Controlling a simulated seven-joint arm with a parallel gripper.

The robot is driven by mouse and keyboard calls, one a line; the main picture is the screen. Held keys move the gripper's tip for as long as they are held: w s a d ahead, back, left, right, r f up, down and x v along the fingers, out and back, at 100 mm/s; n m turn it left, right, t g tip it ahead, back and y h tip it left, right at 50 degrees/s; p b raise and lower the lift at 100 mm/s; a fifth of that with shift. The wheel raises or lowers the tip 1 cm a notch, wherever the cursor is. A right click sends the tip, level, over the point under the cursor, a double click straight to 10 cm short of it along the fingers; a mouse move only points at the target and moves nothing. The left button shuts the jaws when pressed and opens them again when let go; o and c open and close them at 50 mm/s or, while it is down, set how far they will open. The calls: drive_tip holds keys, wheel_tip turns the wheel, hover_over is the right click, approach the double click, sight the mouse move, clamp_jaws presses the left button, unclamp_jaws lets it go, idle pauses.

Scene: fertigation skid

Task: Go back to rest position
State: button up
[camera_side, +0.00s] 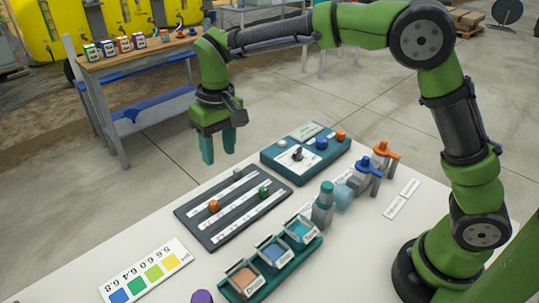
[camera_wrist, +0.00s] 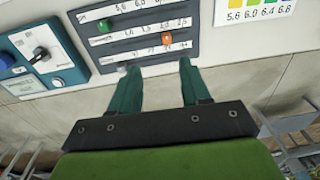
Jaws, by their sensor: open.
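My gripper (camera_side: 219,147) hangs from my green arm above the far edge of the white table, fingers pointing down. Its two teal fingers are apart with nothing between them. It also shows in the wrist view (camera_wrist: 157,85), where the fingers point toward the dark slider panel (camera_wrist: 180,48). In the side view the slider panel (camera_side: 232,207) lies to the front right of my gripper, with an orange knob (camera_side: 213,206) and a green knob (camera_side: 263,192) on its slots. My gripper touches nothing.
A teal control box (camera_side: 305,150) with a dark switch stands right of my gripper. A tray of bins (camera_side: 270,267), a grey bottle (camera_side: 323,204) and orange and blue valves (camera_side: 378,165) stand nearer my base. A pH colour card (camera_side: 146,270) lies front left. Air around my gripper is clear.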

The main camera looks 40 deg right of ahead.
drive_tip(key=s+d+r+m+t, duration=0.2)
drive_tip(key=s+d+r+t, duration=0.1)
drive_tip(key=s+d, duration=0.4)
drive_tip(key=s+d+r+m+t+y, duration=0.1)
drive_tip(key=s+d, duration=0.6)
drive_tip(key=s, duration=0.7)
drive_tip(key=shift+s+d+r+m+t, duration=0.3)
drive_tip(key=shift+r+m+t, duration=0.3)
drive_tip(key=shift+r+t, duration=0.65)
